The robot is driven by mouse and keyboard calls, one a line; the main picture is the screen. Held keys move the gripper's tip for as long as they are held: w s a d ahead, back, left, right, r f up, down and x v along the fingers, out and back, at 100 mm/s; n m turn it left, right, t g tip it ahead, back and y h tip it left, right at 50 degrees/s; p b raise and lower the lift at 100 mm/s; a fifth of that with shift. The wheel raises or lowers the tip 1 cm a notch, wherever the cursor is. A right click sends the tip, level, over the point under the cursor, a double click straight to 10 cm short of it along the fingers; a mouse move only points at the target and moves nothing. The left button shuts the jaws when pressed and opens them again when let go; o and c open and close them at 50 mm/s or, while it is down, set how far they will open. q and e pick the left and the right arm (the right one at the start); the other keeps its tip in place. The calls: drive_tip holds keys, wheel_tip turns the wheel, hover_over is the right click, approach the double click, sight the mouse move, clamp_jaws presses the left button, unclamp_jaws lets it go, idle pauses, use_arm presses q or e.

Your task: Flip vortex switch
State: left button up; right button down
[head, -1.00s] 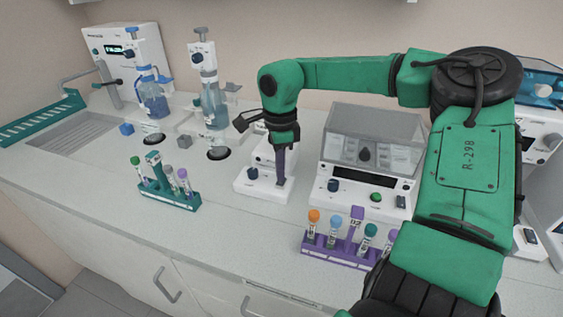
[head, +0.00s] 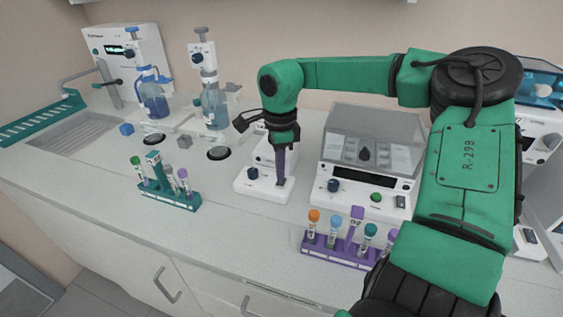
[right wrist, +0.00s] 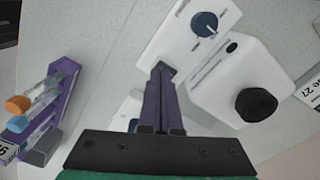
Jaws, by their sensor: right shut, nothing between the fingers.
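The vortex mixer (head: 247,186) is a small white device on the bench with a blue knob (head: 252,173) on its front panel. In the right wrist view its panel shows the knob (right wrist: 205,24), and its raised body carries a black cup (right wrist: 256,104). My right gripper (head: 281,183) points down with its purple fingers shut and empty. The fingertips (right wrist: 162,68) are at the panel, beside the knob; I cannot tell if they touch. The switch is not visible and may be hidden by the fingertips. My left gripper is out of view.
A white device with a clear lid (head: 372,135) stands right of the mixer. A purple tube rack (head: 335,250) is in front of it, and a green tube rack (head: 180,202) stands to the left. Bottle dispensers (head: 214,107) stand behind. The bench between the racks is clear.

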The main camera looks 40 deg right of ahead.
sight(280, 183)
drive_tip(key=shift+f+b, duration=0.8)
drive_tip(key=shift+f, duration=0.2)
idle(0.7)
drive_tip(key=shift+s+r, duration=0.1)
wheel_tip(280, 183, up, 7)
drive_tip(key=p, duration=0.5)
drive_tip(key=shift+p, duration=0.3)
